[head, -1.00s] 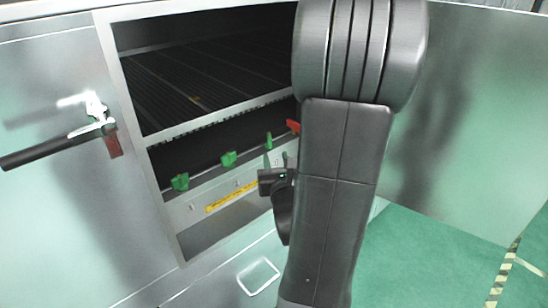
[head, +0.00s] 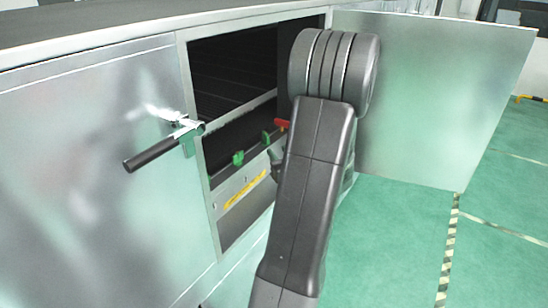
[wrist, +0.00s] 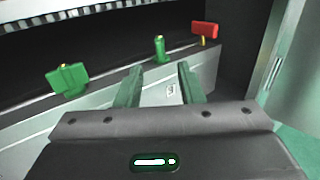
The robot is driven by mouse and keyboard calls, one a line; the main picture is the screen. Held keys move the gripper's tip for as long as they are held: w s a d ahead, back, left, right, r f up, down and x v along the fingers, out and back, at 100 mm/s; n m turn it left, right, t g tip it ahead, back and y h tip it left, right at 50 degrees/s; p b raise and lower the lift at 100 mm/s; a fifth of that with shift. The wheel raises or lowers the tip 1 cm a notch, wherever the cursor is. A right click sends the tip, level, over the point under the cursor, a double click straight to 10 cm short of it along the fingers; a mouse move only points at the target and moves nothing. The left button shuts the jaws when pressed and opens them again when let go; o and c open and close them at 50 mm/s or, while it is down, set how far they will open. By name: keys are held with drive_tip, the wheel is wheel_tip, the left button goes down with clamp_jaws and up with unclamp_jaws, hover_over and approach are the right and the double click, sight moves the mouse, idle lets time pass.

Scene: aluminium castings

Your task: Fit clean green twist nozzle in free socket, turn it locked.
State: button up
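A row of nozzles stands on the rail inside the open cabinet. In the wrist view, a winged green nozzle (wrist: 68,79) is at the left, a narrow upright green nozzle (wrist: 160,48) is in the middle, and a red nozzle (wrist: 205,31) is at the right. The head view also shows the winged green nozzle (head: 238,158), the narrow green nozzle (head: 266,138) and the red one (head: 281,124). My gripper (wrist: 160,82) has its two green fingers apart with nothing between them, just in front of and below the narrow nozzle. I cannot make out a free socket.
An open door panel (head: 435,95) stands at the right of the cabinet opening. A black-handled latch (head: 165,147) juts out on the left. A yellow label strip (head: 243,190) is below the rail. Green floor (head: 400,250) is clear at the right.

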sight(263, 132)
drive_tip(key=p+x, duration=0.2)
drive_tip(key=x, duration=1.1)
drive_tip(key=shift+s, duration=0.1)
clamp_jaws()
unclamp_jaws()
drive_tip(key=b+v, duration=0.2)
drive_tip(key=v, duration=1.1)
drive_tip(key=shift+s+d+r+p, duration=0.1)
drive_tip(key=shift+s+r+p, duration=0.05)
drive_tip(key=shift+s+p, duration=0.2)
drive_tip(key=p+x, duration=0.5)
drive_tip(key=x, duration=0.9)
